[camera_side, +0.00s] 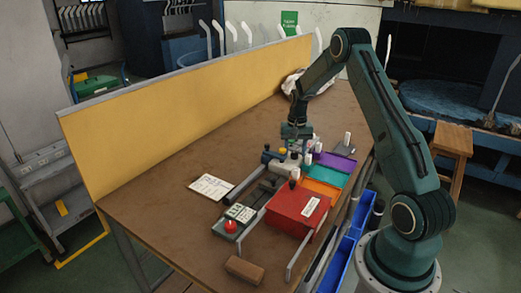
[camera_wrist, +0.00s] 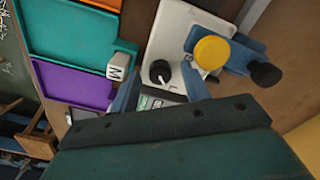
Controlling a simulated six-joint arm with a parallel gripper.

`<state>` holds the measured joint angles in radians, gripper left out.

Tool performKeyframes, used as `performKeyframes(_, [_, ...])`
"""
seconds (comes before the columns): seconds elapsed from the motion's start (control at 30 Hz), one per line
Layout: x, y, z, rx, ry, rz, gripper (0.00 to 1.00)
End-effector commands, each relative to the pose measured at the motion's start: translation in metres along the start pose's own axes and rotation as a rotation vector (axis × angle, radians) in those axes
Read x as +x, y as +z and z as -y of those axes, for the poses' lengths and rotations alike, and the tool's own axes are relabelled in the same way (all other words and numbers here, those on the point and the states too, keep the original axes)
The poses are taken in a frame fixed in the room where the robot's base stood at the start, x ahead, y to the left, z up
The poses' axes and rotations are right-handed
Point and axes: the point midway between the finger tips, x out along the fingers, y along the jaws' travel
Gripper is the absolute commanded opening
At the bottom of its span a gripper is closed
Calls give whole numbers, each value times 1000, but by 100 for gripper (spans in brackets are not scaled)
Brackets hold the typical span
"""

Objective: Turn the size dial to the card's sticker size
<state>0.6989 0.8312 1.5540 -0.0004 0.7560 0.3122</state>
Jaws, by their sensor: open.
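A white device (camera_wrist: 188,22) carries a black knob, likely the size dial (camera_wrist: 160,71). The knob sits between and just beyond my gripper's two blue fingers (camera_wrist: 160,86), which are apart and empty. A small green-and-white marked plate (camera_wrist: 150,102) lies partly hidden below it. In the side view, my gripper (camera_side: 296,147) points down over the white device (camera_side: 287,165), and the knob cannot be made out there. A white card (camera_side: 211,187) lies flat on the table left of the device; its writing is too small to read.
A yellow round cap (camera_wrist: 211,52) and a black ball knob (camera_wrist: 265,74) stand close right of the fingers. A white block marked M (camera_wrist: 117,67) stands by the teal tray (camera_wrist: 70,32) and purple tray (camera_wrist: 72,86). A red box (camera_side: 297,208) stands nearer the front.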

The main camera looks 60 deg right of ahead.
Motion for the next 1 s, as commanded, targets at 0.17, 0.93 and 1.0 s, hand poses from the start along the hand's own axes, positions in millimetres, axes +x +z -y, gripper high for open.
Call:
performKeyframes(0.17, [1, 0, 0, 0, 0, 0, 47])
performKeyframes(0.93, [0, 0, 0, -75, 0, 0, 2])
performKeyframes(1.0, [0, 0, 0, -110, 0, 0, 2])
